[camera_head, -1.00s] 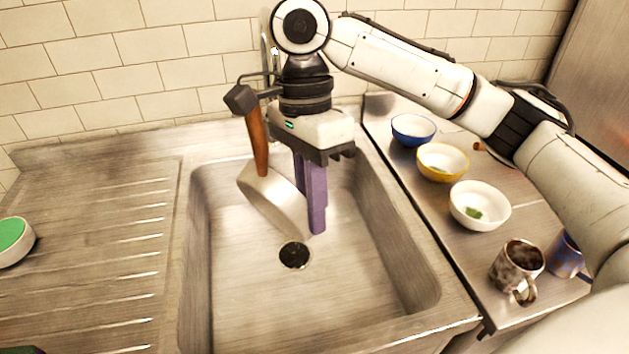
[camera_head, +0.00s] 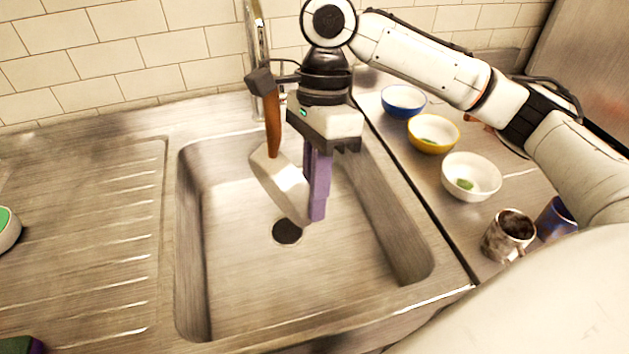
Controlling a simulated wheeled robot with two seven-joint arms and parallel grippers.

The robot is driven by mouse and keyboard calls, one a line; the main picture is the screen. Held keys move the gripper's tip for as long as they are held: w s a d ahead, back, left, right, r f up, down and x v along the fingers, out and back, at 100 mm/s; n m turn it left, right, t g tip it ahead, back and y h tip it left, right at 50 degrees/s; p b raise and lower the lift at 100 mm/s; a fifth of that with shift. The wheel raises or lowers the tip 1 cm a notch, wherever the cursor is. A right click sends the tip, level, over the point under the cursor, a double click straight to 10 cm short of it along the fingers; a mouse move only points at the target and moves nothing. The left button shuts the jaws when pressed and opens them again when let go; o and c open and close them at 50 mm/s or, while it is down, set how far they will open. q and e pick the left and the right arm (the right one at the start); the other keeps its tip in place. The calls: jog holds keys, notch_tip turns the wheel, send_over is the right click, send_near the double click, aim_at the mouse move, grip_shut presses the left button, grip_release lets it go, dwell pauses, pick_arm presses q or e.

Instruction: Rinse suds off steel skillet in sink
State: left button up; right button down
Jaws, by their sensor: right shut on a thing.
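The steel skillet (camera_head: 281,184) is tilted on edge over the sink basin (camera_head: 235,293), its wooden handle (camera_head: 272,122) pointing up. My right gripper (camera_head: 318,205) points down into the basin and is shut on the skillet, its purple fingers at the skillet's right side. Suds on the skillet cannot be made out. The faucet (camera_head: 256,45) stands behind the sink, partly hidden by the handle and arm. The dark drain (camera_head: 287,232) shows just below the skillet. My left gripper is not in view.
A ribbed drainboard (camera_head: 85,240) lies left of the sink, with a green-topped round thing (camera_head: 6,228) at its left edge. On the right counter stand a blue bowl (camera_head: 403,101), yellow bowl (camera_head: 434,134), white bowl (camera_head: 470,177), brown mug (camera_head: 508,236) and blue mug (camera_head: 556,219).

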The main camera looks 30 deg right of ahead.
notch_tip(320, 180, down, 20)
dwell(1.6)
jog(key=shift+w+r, duration=0.1)
dwell(0.4)
jog(key=shift+r, duration=10.8)
